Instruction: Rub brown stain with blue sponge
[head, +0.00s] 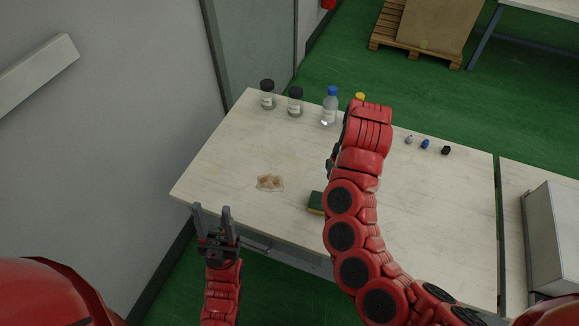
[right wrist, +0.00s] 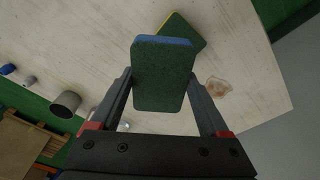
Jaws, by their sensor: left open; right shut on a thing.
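The brown stain (head: 270,183) is a small irregular patch on the left part of the pale table; it also shows in the right wrist view (right wrist: 217,88). My right gripper (right wrist: 160,80) is shut on the blue sponge (right wrist: 164,92), whose green face is toward the camera and whose blue edge shows at the far end. In the head view my right arm hides this gripper and the blue sponge. A second sponge, green and yellow (head: 316,203), lies on the table, right of the stain; it shows behind the held one (right wrist: 186,28). My left gripper (head: 213,222) is open and empty by the table's front edge.
Two dark-capped jars (head: 267,96) (head: 295,102) and a blue-capped bottle (head: 329,108) stand along the table's back edge (head: 249,89). Several small caps (head: 425,144) lie at the right. A grey box (head: 553,240) stands on the neighbouring table.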

